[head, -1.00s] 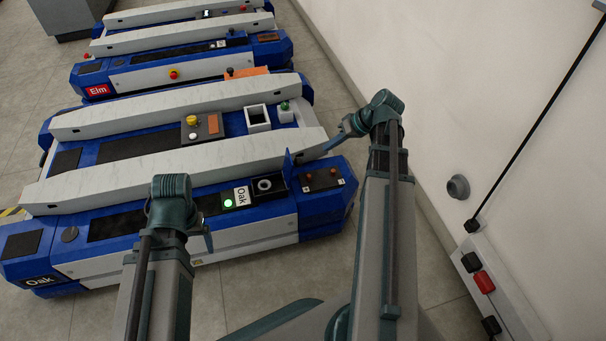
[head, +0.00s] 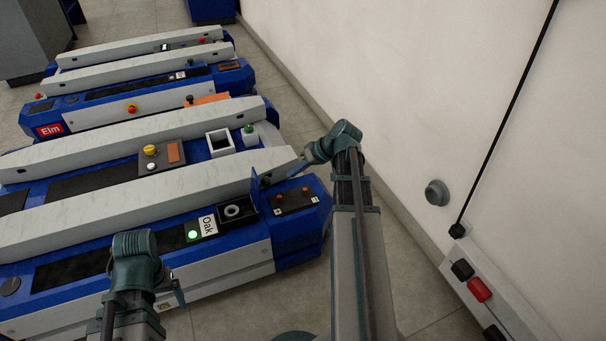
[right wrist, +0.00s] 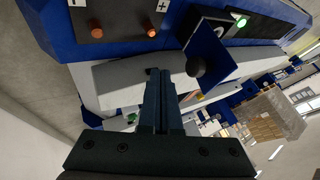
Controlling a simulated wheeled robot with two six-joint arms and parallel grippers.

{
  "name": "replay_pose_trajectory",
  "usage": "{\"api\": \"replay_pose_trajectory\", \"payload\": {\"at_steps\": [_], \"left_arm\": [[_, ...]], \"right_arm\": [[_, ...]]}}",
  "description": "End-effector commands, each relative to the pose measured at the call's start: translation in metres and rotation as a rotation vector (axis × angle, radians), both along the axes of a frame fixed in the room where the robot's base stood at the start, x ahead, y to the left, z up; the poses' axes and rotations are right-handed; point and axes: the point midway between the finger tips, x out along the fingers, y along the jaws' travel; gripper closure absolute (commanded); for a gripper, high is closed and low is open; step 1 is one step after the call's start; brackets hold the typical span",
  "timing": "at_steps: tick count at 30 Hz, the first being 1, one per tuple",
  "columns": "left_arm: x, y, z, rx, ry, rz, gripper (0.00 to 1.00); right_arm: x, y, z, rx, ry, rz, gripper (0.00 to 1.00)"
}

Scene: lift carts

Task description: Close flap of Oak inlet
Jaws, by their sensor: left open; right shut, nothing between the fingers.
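The Oak inlet (head: 236,210) is a dark box with a grey ring, on the near side of the Oak cart beside the "Oak" label (head: 208,225). Its blue flap (head: 254,190) stands up, open, at the inlet's right edge. In the right wrist view the flap (right wrist: 214,50) shows with a dark round knob (right wrist: 196,67). My right gripper (head: 293,174) is shut and empty, just right of the flap; its fingertips (right wrist: 157,76) appear left of the knob with a small gap. My left gripper (head: 179,293) is open and empty in front of the cart's near side, away from the flap.
A panel with two orange buttons (head: 293,198) sits right of the flap. A long pale rail (head: 150,203) runs behind the inlet. The Elm cart (head: 50,130) stands behind. A white wall (head: 400,90) with a round grey fitting (head: 437,193) rises at the right.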

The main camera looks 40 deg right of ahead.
Motion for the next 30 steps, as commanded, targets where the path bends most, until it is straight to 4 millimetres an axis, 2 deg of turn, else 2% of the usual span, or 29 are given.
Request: {"api": "replay_pose_trajectory", "payload": {"at_steps": [1, 4, 6, 13, 30], "left_arm": [[0.0, 0.0, -0.015, 0.0, -0.001, 0.0, 0.14], [0.0, 0.0, -0.026, -0.001, -0.002, 0.0, 0.14], [0.0, 0.0, -0.016, -0.001, -0.002, 0.0, 0.14], [0.0, 0.0, -0.012, 0.0, -0.001, 0.0, 0.14], [0.0, 0.0, -0.009, 0.0, -0.001, 0.0, 0.14]], "right_arm": [[0.006, 0.004, -0.015, 0.0, 0.0, 0.002, 1.0], [0.014, 0.01, -0.026, -0.001, -0.001, 0.002, 1.0], [0.015, 0.022, -0.016, 0.0, 0.0, 0.002, 1.0], [0.02, 0.044, -0.012, -0.001, 0.001, 0.001, 1.0], [0.022, 0.049, -0.01, -0.008, 0.002, -0.001, 1.0]]}}
